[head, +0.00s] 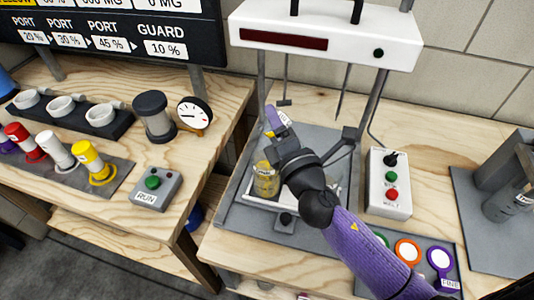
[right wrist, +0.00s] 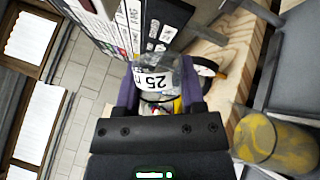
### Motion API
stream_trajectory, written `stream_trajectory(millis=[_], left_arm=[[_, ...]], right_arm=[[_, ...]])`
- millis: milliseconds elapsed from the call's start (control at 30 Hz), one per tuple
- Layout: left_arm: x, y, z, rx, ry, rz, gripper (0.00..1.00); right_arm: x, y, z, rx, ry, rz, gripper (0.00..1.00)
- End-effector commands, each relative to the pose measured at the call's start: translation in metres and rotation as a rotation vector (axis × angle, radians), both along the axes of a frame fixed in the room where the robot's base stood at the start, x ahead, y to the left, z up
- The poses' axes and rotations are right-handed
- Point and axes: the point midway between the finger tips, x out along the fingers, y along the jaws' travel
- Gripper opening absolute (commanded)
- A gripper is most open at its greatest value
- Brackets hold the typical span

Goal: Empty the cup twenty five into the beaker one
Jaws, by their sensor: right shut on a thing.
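My right gripper (head: 279,124) is shut on a clear cup (head: 284,118), held above the grey stand base. In the right wrist view the cup (right wrist: 155,72) shows a white label reading 25, between the purple fingers of the gripper (right wrist: 158,92). The cup is tilted in the head view; I cannot tell how much is in it. A clear beaker (head: 265,183) with mottled yellow contents stands upright on the white-rimmed platform, below and slightly left of the gripper. It also shows in the right wrist view (right wrist: 272,142), apart from the cup. Its number is not readable. My left gripper is out of view.
The stand's white head (head: 325,36) and its thin rods hang close behind the gripper. A switch box (head: 389,184) stands to the right. A RUN box (head: 155,187), a dial (head: 194,113) and several coloured cylinders sit on the left table. A gap separates the tables.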

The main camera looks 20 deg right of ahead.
Motion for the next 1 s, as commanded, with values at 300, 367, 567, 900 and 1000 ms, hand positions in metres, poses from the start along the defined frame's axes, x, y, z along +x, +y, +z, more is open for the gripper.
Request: stream_trajectory(millis=[300, 367, 567, 900, 1000], left_arm=[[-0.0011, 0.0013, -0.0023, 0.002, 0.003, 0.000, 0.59], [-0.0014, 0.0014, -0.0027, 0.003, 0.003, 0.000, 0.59], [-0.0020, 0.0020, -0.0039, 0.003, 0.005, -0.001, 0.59], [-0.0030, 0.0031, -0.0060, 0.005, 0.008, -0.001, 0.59], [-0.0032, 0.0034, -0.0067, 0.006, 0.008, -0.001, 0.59]], right_arm=[[-0.0003, 0.0008, 0.0003, -0.028, -0.011, 0.000, 0.00], [-0.0004, 0.0010, 0.0004, -0.033, -0.014, 0.000, 0.00], [-0.0006, 0.0015, 0.0007, -0.048, -0.021, 0.000, 0.00], [-0.0011, 0.0024, 0.0012, -0.077, -0.033, 0.000, 0.00], [-0.0011, 0.0027, 0.0014, -0.085, -0.036, 0.000, 0.00]])
